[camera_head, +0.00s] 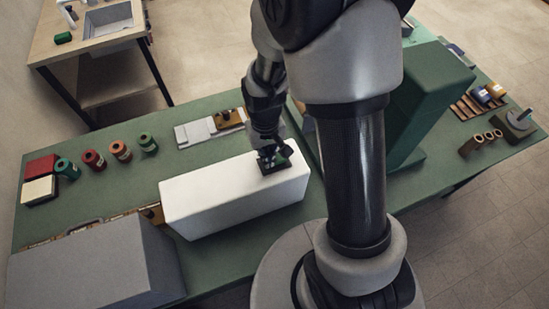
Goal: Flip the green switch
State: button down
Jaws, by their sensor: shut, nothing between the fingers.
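A small dark plate (274,168) lies on top of a long white box (220,187), near the box's right end. A small patch of green (284,149) shows at this plate and looks like the green switch. My gripper (273,153) is shut and empty, pointing down right at the switch. It partly hides the switch. I cannot tell whether the fingers touch it or which way it is tipped.
The white box stands on a green table (230,254). A grey box (95,268) is at the front left and a large green block (425,105) at the right. Several coloured spools, including a red one (93,159), stand at the left. Light flat pieces (196,133) lie behind the white box.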

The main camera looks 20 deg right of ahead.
jog(key=shift+r+p, duration=2.6)
jog(key=shift+r, duration=0.9)
